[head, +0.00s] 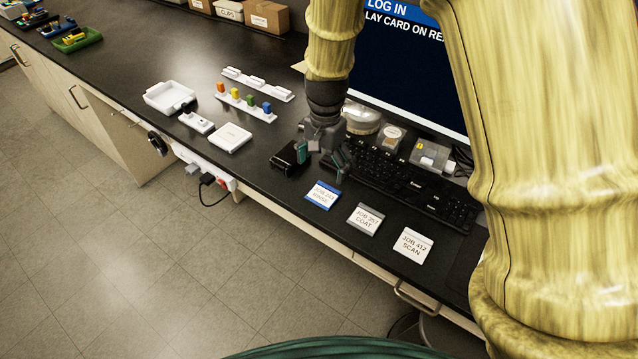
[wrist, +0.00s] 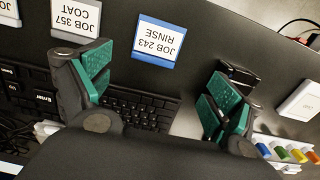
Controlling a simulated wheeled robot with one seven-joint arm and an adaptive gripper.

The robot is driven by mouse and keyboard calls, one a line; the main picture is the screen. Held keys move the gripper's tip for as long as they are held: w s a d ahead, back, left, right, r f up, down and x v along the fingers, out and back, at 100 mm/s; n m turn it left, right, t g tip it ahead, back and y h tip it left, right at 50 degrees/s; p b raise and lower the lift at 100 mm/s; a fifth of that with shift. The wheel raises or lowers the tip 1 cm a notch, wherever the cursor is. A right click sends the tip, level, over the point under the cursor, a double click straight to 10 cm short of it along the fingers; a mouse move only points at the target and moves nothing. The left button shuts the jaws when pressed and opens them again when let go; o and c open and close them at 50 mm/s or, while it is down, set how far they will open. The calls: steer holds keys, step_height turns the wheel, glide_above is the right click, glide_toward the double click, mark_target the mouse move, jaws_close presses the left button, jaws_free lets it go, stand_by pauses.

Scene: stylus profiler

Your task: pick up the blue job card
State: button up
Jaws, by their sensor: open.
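The blue job card (head: 322,195), printed "JOB 243 RINSE" on a white label, lies flat on the black bench top near its front edge. In the wrist view the blue job card (wrist: 158,42) lies beyond the fingertips, between the two fingers in picture width. My gripper (head: 325,155) hangs over the bench, behind the card and beside the keyboard. In the wrist view my gripper (wrist: 165,88) has its teal-padded fingers wide apart with nothing between them. It is not touching the card.
Grey card "JOB 357 COAT" (head: 365,218) and white card "JOB 412 SCAN" (head: 412,245) lie to the right. The keyboard (head: 415,185) and monitor (head: 400,70) stand behind. A small black device (head: 288,158) and white box (head: 231,138) lie left. Bare bench surrounds the blue card.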

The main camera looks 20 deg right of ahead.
mark_target(326, 192)
steer(key=shift+s+d+f, duration=0.1)
steer(key=shift+s+f, duration=0.15)
steer(key=shift+s, duration=0.25)
steer(key=shift+s+d+f, duration=0.1)
steer(key=shift+s+f, duration=0.15)
steer(key=shift+s, duration=0.6)
steer(key=w+f+p, duration=0.1)
steer(key=w+f, duration=0.1)
steer(key=shift+w+a+f, duration=0.15)
steer(key=shift+w+f, duration=0.15)
steer(key=shift+w, duration=0.05)
steer(key=shift+w+f+p, duration=0.1)
steer(key=shift+f+p, duration=0.2)
steer(key=shift+s+d+f+p, duration=0.2)
steer(key=shift+s+f+p, duration=0.45)
steer(key=shift+s+f, duration=0.15)
steer(key=shift+f, duration=0.3)
steer(key=shift+w+f, duration=0.5)
steer(key=shift+f, duration=0.35)
steer(key=shift+s+r, duration=0.25)
steer(key=shift+s, duration=0.05)
steer(key=shift+w+f, duration=0.15)
steer(key=shift+w, duration=0.05)
steer(key=c, duration=0.9)
steer(key=shift+o, duration=0.2)
steer(key=shift+s, duration=0.1)
